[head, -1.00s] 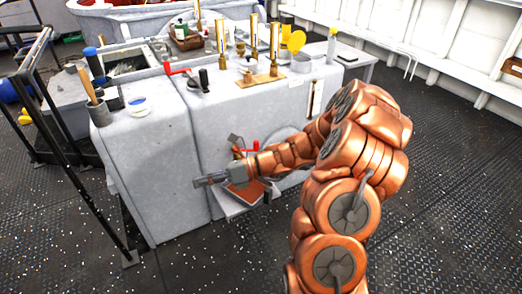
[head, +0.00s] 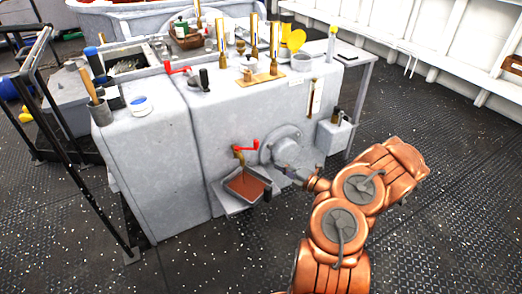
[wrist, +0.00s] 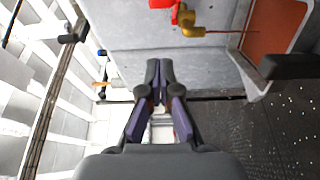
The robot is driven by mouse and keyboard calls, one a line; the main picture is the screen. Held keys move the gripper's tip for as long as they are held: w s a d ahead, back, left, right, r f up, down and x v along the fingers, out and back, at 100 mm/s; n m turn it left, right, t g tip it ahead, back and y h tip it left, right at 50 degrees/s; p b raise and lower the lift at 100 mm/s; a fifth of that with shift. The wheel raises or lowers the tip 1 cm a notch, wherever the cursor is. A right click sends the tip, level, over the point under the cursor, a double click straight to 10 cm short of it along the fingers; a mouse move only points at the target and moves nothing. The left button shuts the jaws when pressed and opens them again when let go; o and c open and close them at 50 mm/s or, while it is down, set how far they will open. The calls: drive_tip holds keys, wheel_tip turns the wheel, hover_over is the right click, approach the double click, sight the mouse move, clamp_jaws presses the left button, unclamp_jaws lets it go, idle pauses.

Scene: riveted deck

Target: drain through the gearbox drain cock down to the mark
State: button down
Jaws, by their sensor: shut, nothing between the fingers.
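The brass drain cock (head: 239,153) with a red handle (head: 250,146) is on the front of the grey gearbox casing (head: 235,115). It also shows at the top of the wrist view (wrist: 190,24). A thin brown stream (wrist: 232,32) runs from its spout to a tray (head: 226,196) holding reddish-brown liquid. An upright brass-framed sight gauge (head: 314,98) is on the casing's front at the right; its level and mark are too small to read. My gripper (head: 281,167) is shut and empty, right of the cock and tray and apart from the handle.
A round grey flanged cover (head: 281,143) is on the casing close behind my gripper. A small grey box (head: 333,136) with a dark bottle stands at the right. The deck in front is open.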

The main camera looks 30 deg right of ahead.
drive_tip(key=w+b, duration=0.2)
drive_tip(key=w, duration=1)
drive_tip(key=shift+a+b, duration=0.35)
drive_tip(key=shift+b, duration=0.05)
drive_tip(key=shift+w+y+p, duration=0.2)
drive_tip(key=shift+y+p, duration=0.1)
drive_tip(key=shift+p, duration=0.05)
